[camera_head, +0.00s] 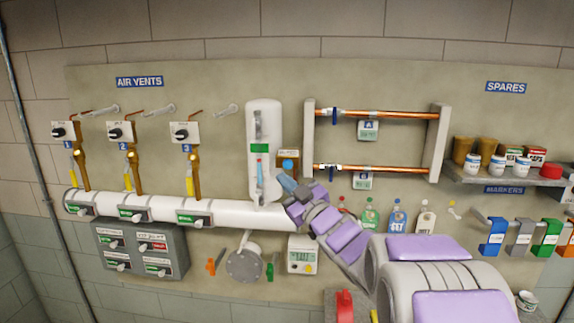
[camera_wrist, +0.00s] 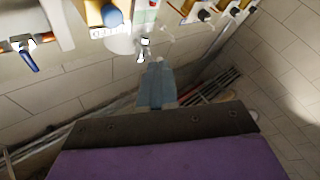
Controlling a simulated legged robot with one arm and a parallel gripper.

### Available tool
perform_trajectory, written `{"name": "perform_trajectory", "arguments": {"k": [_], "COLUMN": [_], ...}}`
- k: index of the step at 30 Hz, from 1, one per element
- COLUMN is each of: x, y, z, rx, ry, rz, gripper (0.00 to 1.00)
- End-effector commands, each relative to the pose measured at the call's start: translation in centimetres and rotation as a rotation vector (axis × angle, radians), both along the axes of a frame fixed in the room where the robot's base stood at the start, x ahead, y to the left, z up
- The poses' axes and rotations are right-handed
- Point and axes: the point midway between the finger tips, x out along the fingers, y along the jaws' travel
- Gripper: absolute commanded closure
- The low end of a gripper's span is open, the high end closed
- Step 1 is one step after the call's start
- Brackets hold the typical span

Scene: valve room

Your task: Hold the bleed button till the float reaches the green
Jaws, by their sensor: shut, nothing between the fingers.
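The blue round bleed button (camera_head: 289,166) sits on a small brown plate right of the white upright tank (camera_head: 264,125). It also shows in the wrist view (camera_wrist: 112,17), at the top edge. The float itself is too small to make out surely. My gripper (camera_head: 282,179) is shut and empty, its tip just below the button in the head view. In the wrist view my gripper (camera_wrist: 157,66) points below and right of the button, apart from it.
A white horizontal pipe (camera_head: 250,215) runs beneath the tank, with several brass air vents (camera_head: 129,160) at left. Copper pipes (camera_head: 380,113) hang at right. Bottles (camera_head: 397,215) and a spares shelf (camera_head: 505,178) stand farther right. A white meter box (camera_head: 302,254) is below.

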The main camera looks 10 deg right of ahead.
Motion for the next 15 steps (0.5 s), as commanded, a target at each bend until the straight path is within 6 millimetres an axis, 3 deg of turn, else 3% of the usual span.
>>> {"name": "perform_trajectory", "arguments": {"k": [15], "x": [5.9], "y": [-2.0], "z": [0.0], "rx": [0.001], "ry": [0.003], "rz": [-0.002], "gripper": [1.00]}}
